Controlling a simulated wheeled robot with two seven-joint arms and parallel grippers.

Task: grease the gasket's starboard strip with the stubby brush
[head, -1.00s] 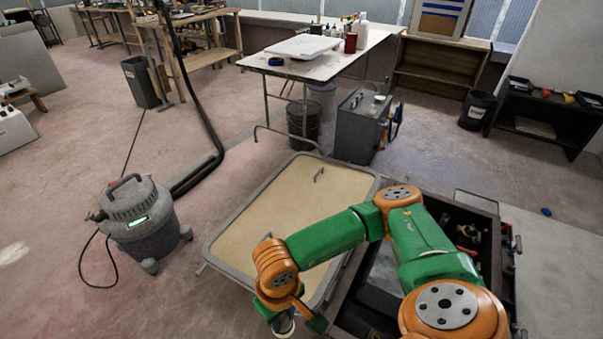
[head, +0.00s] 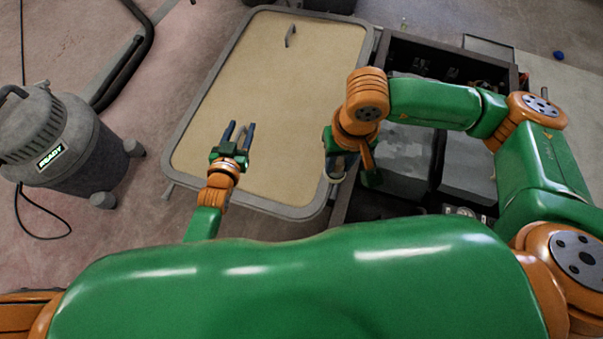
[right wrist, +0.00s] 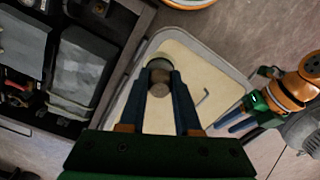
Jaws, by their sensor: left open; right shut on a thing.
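A hatch panel (head: 262,85) with a beige face lies flat, bordered by a grey rim or gasket (head: 192,100). I cannot tell which strip is the starboard one. My left gripper (head: 238,133) is open and empty above the panel's lower-left part; it also shows in the right wrist view (right wrist: 236,120). My right gripper (head: 350,172) is beside the panel's lower-right edge. In the right wrist view, its fingers (right wrist: 160,82) are shut on a short, round, brown-and-grey thing (right wrist: 159,88), probably the stubby brush. Its bristles are not clearly visible.
A dark open case (head: 395,55) with grey blocks (head: 402,150) adjoins the panel's right side. A small bent handle (head: 290,36) stands up from the panel. A grey vacuum (head: 62,145) stands at the left, with floor between it and the panel.

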